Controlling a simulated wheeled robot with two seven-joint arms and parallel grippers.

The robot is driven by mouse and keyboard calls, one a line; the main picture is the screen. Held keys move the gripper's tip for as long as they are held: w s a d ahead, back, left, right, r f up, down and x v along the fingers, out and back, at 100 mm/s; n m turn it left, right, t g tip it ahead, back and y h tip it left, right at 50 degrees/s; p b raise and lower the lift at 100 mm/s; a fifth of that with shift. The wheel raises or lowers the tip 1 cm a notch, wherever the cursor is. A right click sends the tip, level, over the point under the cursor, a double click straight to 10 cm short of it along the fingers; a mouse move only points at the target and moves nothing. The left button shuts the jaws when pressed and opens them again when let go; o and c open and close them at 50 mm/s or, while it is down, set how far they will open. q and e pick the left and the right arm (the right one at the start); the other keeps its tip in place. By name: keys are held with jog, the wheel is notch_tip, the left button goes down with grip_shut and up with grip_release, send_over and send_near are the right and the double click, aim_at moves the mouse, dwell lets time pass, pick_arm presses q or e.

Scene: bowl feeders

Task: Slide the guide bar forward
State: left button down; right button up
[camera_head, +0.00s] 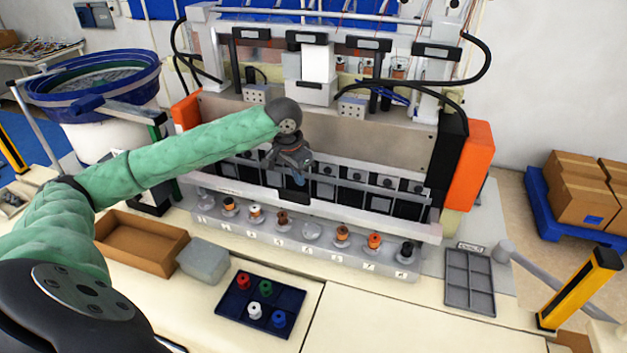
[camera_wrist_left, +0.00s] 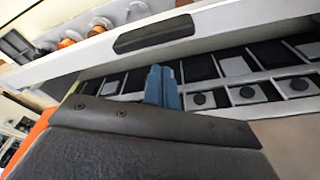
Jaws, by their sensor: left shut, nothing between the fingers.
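What looks like the guide bar is a long pale bar (camera_head: 390,224) along the front of the machine, below a row of dark pockets. In the left wrist view the pale bar (camera_wrist_left: 235,22) crosses the top and carries a dark plate (camera_wrist_left: 155,33). My left gripper (camera_head: 299,180) points down in front of the pockets near the machine's middle. Its blue fingertips (camera_wrist_left: 164,87) are together and empty, close to the bar on its pocket side. I cannot tell whether they touch it. My right gripper is out of view.
A grey strip with numbered spools (camera_head: 342,236) lies in front of the bar. A blue tray (camera_head: 233,309) of coloured spools, a brown box (camera_head: 130,243) and a grey tray (camera_head: 469,280) are on the table. A blue bowl feeder (camera_head: 95,83) stands left.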

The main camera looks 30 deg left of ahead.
pick_arm(q)
jog(key=shift+r, duration=2.75)
